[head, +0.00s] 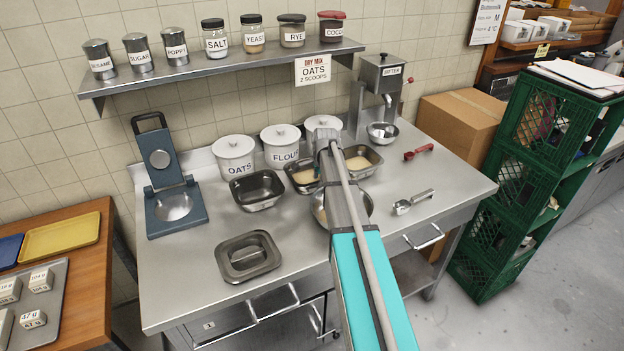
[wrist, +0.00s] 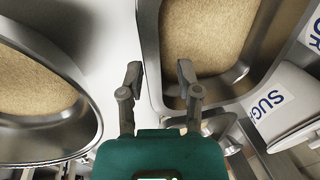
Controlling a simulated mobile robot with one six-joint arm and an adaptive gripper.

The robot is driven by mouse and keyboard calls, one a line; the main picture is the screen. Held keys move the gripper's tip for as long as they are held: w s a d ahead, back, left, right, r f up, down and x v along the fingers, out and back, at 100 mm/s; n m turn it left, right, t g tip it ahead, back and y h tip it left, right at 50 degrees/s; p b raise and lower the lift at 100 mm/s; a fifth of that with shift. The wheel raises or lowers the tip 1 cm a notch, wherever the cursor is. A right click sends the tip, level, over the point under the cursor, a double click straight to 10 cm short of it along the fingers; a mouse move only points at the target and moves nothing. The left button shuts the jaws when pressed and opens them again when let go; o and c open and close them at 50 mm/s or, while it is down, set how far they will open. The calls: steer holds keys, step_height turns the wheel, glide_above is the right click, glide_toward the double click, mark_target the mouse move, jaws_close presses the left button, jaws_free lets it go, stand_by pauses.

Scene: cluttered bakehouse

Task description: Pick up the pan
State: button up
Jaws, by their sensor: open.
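Several metal pans stand on the steel counter. One with a tan, grainy filling (head: 303,180) is left of my arm in the head view and fills the upper middle of the wrist view (wrist: 205,35). My gripper (wrist: 158,78) is open and empty at this pan's corner. Its left finger appears outside the rim and its right finger over the pan; contact and height cannot be told. In the head view my arm hides the fingers. An empty pan (head: 258,190) stands further left. Another filled pan (head: 362,158) is right of my arm.
A filled round bowl (wrist: 85,100) is left of my gripper in the wrist view. The SUGAR canister (wrist: 285,110) is close on the right.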

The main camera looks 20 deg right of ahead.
mark_target(317, 188)
steer(key=shift+b+x, duration=2.4)
steer(key=shift+x, duration=0.2)
steer(key=shift+c, duration=0.2)
jaws_close()
steer(key=shift+s, duration=0.1)
